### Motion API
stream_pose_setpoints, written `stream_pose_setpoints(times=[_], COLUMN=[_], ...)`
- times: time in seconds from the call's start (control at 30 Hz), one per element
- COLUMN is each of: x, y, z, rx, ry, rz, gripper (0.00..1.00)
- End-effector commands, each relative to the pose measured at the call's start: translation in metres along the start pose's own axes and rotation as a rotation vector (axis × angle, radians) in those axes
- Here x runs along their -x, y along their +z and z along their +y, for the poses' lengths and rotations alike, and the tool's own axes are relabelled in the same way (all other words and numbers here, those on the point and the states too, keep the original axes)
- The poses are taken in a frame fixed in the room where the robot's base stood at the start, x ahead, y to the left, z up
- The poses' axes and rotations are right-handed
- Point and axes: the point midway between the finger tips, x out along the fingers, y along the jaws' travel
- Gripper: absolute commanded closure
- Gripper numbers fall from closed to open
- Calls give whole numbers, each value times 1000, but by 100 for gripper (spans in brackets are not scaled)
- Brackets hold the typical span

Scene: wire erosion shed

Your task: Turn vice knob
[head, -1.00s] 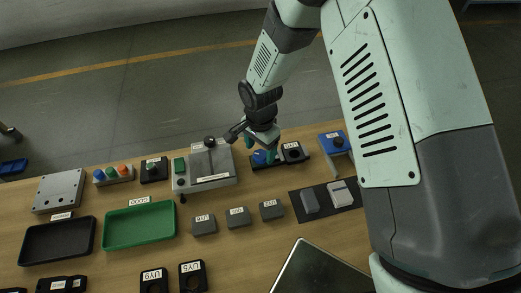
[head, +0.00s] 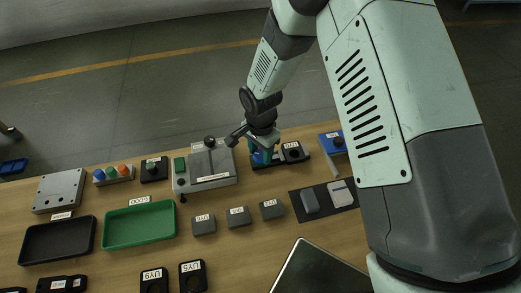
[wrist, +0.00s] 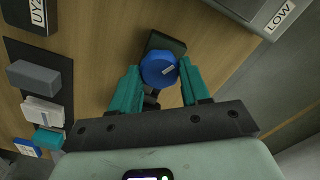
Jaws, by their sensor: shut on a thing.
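The vice (head: 279,162) is a dark, low fixture near the back edge of the bench, with a blue knob (head: 257,157) at its left end. In the wrist view the blue knob (wrist: 160,70) is round, with a pale line marked on its top. My gripper (head: 263,156) points down over it. In the wrist view my gripper's teal fingers (wrist: 160,80) stand on both sides of the knob and are shut on it. My fingers partly hide the knob in the head view.
A grey plate fixture (head: 205,171) with a green block stands close left of the vice. A blue-topped stand (head: 332,142) is to its right. Grey blocks (head: 238,217) lie in front. A green tray (head: 139,224) and a black tray (head: 57,240) are further left.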

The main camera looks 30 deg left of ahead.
Motion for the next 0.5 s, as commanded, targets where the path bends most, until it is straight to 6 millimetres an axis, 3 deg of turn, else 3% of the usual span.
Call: stream_pose_setpoints(times=[0.27, 0.5], x=[0, 0], y=[0, 1], z=[0, 0], rx=[94, 283], ry=[0, 1], rz=[-1, -2], gripper=[84, 84])
